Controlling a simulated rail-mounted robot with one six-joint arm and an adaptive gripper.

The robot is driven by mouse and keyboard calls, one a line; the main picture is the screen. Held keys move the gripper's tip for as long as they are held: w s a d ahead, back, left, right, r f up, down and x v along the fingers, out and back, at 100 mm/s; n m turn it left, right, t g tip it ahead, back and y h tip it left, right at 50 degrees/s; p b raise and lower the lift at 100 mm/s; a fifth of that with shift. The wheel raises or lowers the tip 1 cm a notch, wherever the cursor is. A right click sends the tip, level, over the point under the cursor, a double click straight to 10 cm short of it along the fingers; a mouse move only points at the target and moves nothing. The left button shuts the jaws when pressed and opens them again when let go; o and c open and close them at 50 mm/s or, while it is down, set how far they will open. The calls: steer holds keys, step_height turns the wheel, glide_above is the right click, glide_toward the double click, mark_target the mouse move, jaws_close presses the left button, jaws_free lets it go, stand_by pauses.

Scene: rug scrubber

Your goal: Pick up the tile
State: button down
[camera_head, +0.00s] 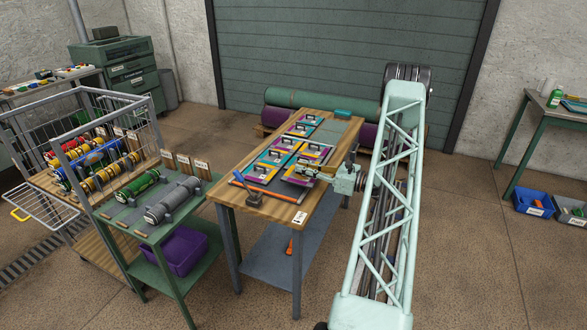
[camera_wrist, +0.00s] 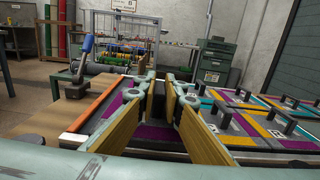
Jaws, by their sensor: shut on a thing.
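Several carpet-like tiles with purple, teal, yellow and grey patches and black handles lie on the wooden table (camera_head: 246,211). My gripper (camera_head: 309,171) reaches in from the right over the near-right tile (camera_head: 296,181). In the wrist view my gripper (camera_wrist: 158,92) is shut on the dark upright handle of this tile (camera_wrist: 157,136), with a yellow-sided finger on each side. The fingers hide much of the tile. I cannot tell whether it touches the table or hangs just above it. Other tiles (camera_wrist: 262,122) show to the right in the wrist view.
A blue-handled tool (camera_head: 250,188) stands at the table's near left corner, beside an orange strip (camera_head: 271,193) along the near edge. A green bench with rolls (camera_head: 172,200) and a wire cart (camera_head: 88,130) stand left. Rolled rugs (camera_head: 320,101) lie behind the table.

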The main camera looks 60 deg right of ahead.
steer(key=s+d+p, duration=0.1)
steer(key=s+d, duration=0.3)
steer(key=s, duration=0.5)
steer(key=shift+s+d+r, duration=0.3)
steer(key=shift+s+r, duration=0.1)
steer(key=shift+r, duration=0.05)
